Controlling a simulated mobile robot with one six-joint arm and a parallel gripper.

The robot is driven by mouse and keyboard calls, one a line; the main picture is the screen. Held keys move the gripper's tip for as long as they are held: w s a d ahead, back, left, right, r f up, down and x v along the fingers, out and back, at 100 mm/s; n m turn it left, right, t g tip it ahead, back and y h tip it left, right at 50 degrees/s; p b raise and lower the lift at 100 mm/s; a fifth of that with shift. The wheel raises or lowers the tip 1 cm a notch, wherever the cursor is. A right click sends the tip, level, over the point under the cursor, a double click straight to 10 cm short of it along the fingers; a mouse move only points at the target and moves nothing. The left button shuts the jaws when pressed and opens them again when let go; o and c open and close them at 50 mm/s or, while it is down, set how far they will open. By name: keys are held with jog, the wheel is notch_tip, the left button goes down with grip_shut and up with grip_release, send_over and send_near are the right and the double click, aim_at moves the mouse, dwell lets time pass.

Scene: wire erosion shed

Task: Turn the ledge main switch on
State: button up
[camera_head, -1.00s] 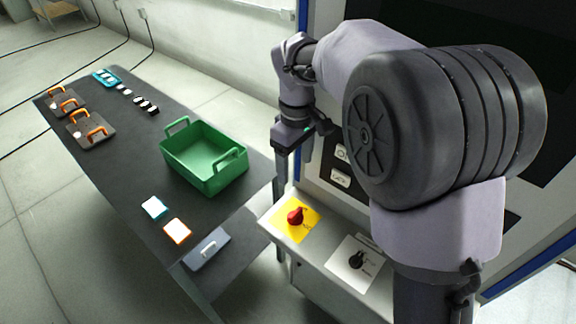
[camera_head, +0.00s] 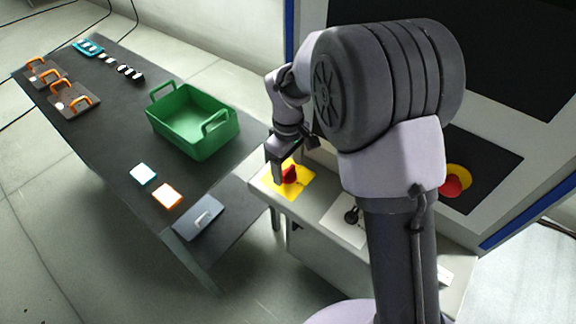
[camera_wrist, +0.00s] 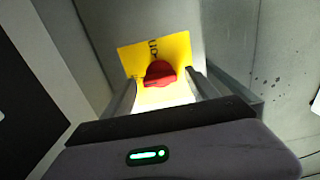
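The ledge main switch appears to be the red rotary knob (camera_head: 290,174) on a yellow plate (camera_head: 301,186), on the pale ledge at the machine's front. In the wrist view the red knob (camera_wrist: 160,73) sits on the yellow plate (camera_wrist: 178,47), whose dark lettering is only partly readable. My gripper (camera_head: 280,172) is above and beside the knob in the head view, covering part of the plate. In the wrist view my gripper (camera_wrist: 163,92) is open, its two fingers on either side of the knob's line. I cannot tell whether they touch it. The knob's exact setting is unclear.
A black rotary switch (camera_head: 352,214) on a white plate is right of the yellow plate. A red emergency button (camera_head: 451,187) is on the machine panel.

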jog(key=c, duration=1.2)
jog(key=m, duration=0.8)
jog(key=shift+m, duration=0.3)
jog(key=m+b, duration=0.1)
jog(key=m, duration=0.3)
jog(key=shift+m, duration=0.3)
jog(key=shift+m+b, duration=0.45)
jog(key=shift+m, duration=1.85)
